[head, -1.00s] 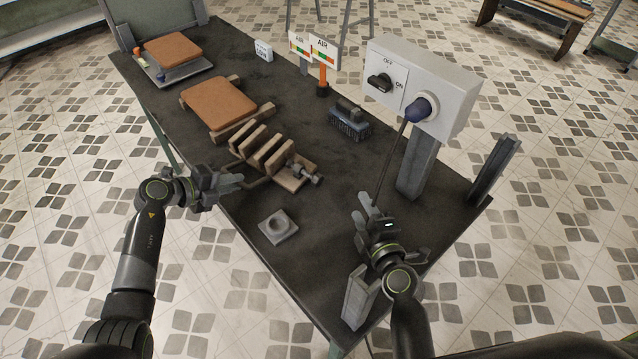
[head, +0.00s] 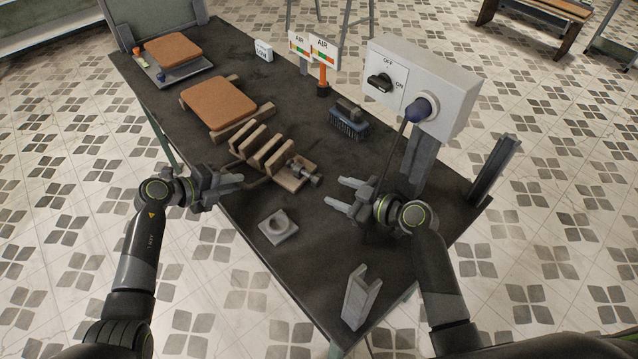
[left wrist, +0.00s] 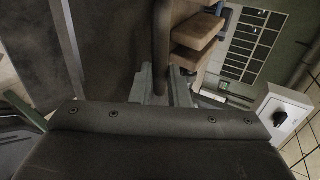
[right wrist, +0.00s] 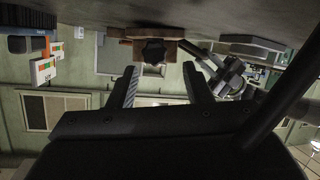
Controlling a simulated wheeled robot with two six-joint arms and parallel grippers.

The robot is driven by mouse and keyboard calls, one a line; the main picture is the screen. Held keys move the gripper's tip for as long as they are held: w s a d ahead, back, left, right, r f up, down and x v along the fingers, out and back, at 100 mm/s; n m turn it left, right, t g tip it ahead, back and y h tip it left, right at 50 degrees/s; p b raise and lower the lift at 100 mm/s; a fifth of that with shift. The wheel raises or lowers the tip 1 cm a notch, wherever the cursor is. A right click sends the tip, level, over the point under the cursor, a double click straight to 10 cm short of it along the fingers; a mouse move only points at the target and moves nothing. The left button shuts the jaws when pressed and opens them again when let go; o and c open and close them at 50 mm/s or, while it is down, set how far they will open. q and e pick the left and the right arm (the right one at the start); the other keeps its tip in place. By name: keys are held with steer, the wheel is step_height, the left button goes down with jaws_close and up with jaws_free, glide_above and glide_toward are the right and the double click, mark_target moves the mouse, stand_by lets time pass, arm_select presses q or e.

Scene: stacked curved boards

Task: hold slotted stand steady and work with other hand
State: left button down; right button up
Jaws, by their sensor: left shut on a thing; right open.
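The slotted stand (head: 268,152) is wooden, with several upright slats, and sits mid-table. A screw with a dark knob (head: 315,180) sticks out of its right end. My left gripper (head: 238,182) is at the stand's near left side, shut on a bar (left wrist: 161,50) that appears to belong to the stand. The bar runs between its fingers in the left wrist view. My right gripper (head: 340,194) is open and empty, to the right of the knob and apart from it. In the right wrist view the knob (right wrist: 153,52) shows beyond and between the open fingers.
Behind the stand lie a brown board on wooden rails (head: 219,103) and a brush (head: 348,121). A switch box on a post (head: 425,85) stands right, with a cord near my right arm. A grey ring block (head: 278,227) and a grey bracket (head: 360,297) are nearer.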

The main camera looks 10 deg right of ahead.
mark_target(321, 180)
steer(key=m+g, duration=0.1)
steer(key=w+d+r+m+g, duration=0.1)
steer(key=shift+w+r+m+g+y, duration=0.1)
steer(key=shift+w+m+g+y, duration=0.2)
steer(key=shift+m+g+y, duration=0.1)
steer(key=m+g, duration=0.1)
steer(key=d+r+m+g, duration=0.1)
steer(key=shift+w+d+r+m, duration=0.15)
steer(key=shift+w+d+m, duration=0.15)
steer(key=shift+w, duration=0.1)
steer(key=shift+x, duration=4)
steer(key=shift+c, duration=0.4)
steer(key=c, duration=0.6)
steer(key=shift+s+a+r+n+t+h, duration=0.1)
steer(key=shift+s+a+n+t+h, duration=0.05)
steer(key=shift+n+t+h, duration=0.7)
